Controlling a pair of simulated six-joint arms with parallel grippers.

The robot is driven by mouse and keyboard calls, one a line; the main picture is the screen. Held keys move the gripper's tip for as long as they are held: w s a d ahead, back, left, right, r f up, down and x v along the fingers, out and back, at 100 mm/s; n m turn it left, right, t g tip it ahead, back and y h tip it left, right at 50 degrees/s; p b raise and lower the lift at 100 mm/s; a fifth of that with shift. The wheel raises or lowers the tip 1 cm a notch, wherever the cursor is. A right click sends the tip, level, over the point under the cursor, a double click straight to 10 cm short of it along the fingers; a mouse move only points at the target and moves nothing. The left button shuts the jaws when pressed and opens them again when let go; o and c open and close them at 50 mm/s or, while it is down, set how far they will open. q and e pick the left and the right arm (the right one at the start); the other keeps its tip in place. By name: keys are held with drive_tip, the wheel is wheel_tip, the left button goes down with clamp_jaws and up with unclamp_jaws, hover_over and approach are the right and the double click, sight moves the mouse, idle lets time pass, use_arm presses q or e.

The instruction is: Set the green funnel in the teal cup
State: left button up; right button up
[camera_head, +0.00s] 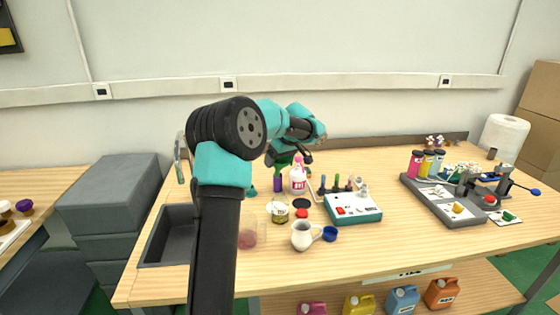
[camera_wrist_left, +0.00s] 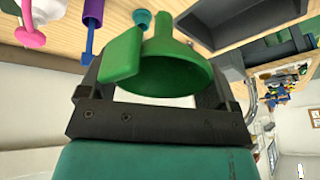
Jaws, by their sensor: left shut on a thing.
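The green funnel (camera_wrist_left: 165,72) is held between the dark fingers of my left gripper (camera_wrist_left: 160,85). Its wide mouth faces my wrist and its spout points away. In the head view the funnel (camera_head: 284,160) shows only in part below my left gripper (camera_head: 292,157), above the back of the table. A small teal piece (camera_head: 251,191) stands on the table left of the purple bottle, partly beside my arm; I take it for the teal cup, but its shape is unclear. A teal piece (camera_wrist_left: 142,18) also shows beyond the funnel in the wrist view. My right gripper is out of view.
A purple bottle (camera_head: 278,183) and a pink-topped bottle (camera_head: 298,182) stand close by. A glass with yellow-green liquid (camera_head: 278,212), a white pitcher (camera_head: 302,236) and a control box (camera_head: 353,209) are nearer the front. A grey bin (camera_head: 165,236) is at left.

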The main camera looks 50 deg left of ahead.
use_arm(q)
drive_tip(key=a+f, duration=0.5)
drive_tip(key=a, duration=0.5)
drive_tip(key=a+f+t+h, duration=0.1)
drive_tip(key=a+f, duration=0.3)
drive_tip(key=a, duration=0.7)
drive_tip(key=shift+w+f, duration=0.35)
drive_tip(key=shift+w, duration=0.1)
drive_tip(key=shift+a+f, duration=0.1)
drive_tip(key=shift+f, duration=4.55)
drive_tip(key=o, duration=0.7)
drive_tip(key=shift+o, duration=0.2)
drive_tip(key=shift+r, duration=0.1)
